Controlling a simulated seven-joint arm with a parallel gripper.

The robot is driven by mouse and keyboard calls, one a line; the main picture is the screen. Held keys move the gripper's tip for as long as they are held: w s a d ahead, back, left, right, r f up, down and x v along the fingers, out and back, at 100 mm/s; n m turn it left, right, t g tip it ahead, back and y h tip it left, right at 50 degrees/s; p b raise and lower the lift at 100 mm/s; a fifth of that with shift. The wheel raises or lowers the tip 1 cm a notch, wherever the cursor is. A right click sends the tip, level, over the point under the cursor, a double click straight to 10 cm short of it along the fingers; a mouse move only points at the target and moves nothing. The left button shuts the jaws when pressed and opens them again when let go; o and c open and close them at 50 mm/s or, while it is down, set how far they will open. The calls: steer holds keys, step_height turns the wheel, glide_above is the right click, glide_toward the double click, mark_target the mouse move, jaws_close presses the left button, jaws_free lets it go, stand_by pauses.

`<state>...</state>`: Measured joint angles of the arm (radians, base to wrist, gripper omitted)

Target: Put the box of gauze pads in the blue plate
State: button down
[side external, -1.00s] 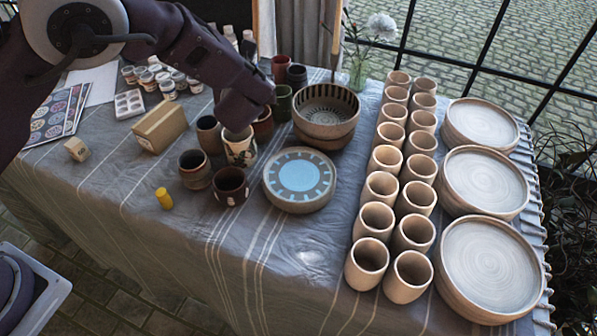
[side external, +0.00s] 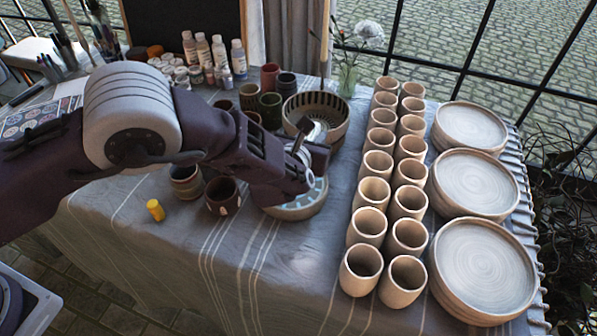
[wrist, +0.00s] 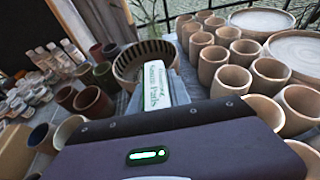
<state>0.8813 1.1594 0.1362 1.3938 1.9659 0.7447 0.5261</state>
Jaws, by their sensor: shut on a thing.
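The blue plate (side external: 317,195), with a light blue patterned face and a grey rim, lies on the cloth; my arm hides much of it in the side view. My gripper (side external: 312,152) is above the plate's far side, near the patterned bowl. In the wrist view, the white box of gauze pads (wrist: 155,82) with green lettering is held in my gripper. The box sticks out ahead of the gripper's dark body. The blue plate does not show in the wrist view, and the gap between box and plate cannot be told.
The black-striped bowl (side external: 335,122) stands just behind the plate. Rows of beige cups (side external: 366,220) stand to the right, with big pale plates (side external: 482,265) beyond. A dark cup (side external: 222,195) and a yellow cylinder (side external: 155,209) are at left. The front cloth is clear.

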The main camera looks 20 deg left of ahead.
step_height(320, 180, down, 7)
steer(key=shift+f, duration=0.15)
steer(key=shift+f, duration=0.15)
steer(key=c, duration=1.2)
jaws_free()
steer(key=shift+s+r, duration=0.1)
steer(key=shift+r, duration=0.1)
steer(key=v, duration=1.1)
steer(key=shift+s+r, duration=0.2)
steer(key=shift+s, duration=0.15)
